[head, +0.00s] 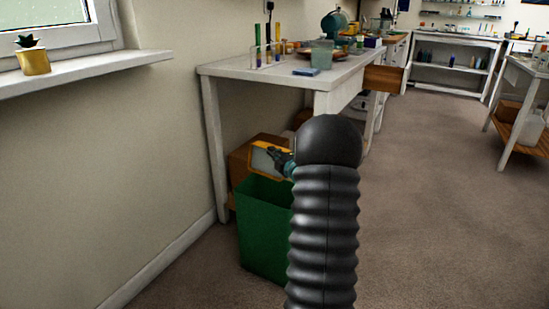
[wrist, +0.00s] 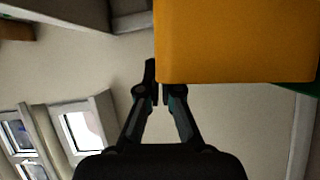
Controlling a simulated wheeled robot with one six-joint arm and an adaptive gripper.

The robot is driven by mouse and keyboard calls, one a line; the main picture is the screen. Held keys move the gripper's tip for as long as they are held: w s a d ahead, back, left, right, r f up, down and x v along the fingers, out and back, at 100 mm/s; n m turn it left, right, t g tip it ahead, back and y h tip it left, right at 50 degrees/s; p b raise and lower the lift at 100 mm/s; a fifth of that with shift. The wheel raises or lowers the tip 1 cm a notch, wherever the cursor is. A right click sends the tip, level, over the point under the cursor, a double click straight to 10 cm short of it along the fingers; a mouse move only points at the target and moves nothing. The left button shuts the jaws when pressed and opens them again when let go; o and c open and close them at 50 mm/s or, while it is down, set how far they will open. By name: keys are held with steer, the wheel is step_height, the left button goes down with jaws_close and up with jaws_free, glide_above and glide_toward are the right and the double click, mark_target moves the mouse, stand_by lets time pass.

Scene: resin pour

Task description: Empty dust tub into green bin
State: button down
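The dust tub (head: 262,160) is yellow-orange with a paler face toward the head camera. It is tilted on its side above the green bin (head: 262,226), apart from its rim. My gripper (head: 284,160) is shut on the tub's edge at its right side in the head view. In the wrist view the tub (wrist: 236,42) fills the upper right, and my gripper's fingertips (wrist: 160,90) meet at its lower left corner. A strip of green shows behind the tub there. The bin's inside and any dust are hidden; my arm covers the bin's right side.
A white workbench (head: 270,68) with tubes and cups stands behind the bin. A brown cardboard box (head: 240,160) sits under it. A windowsill with a potted plant (head: 32,60) is at the left. Carpet (head: 430,200) is clear at the right.

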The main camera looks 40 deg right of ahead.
steer(key=shift+s+a+f+n+t+b, duration=0.15)
steer(key=shift+a+f+n+t+b, duration=0.35)
steer(key=shift+b, duration=2.05)
steer(key=shift+s+a+f+n+t+b, duration=0.2)
steer(key=shift+n+b, duration=0.6)
steer(key=shift+b, duration=1.75)
steer(key=shift+a+f+n+t, duration=0.15)
steer(key=shift+n+t, duration=0.1)
steer(key=shift+n, duration=0.4)
steer(key=shift+a+f+n+t, duration=0.15)
steer(key=shift+n+t, duration=0.1)
steer(key=shift+n, duration=0.4)
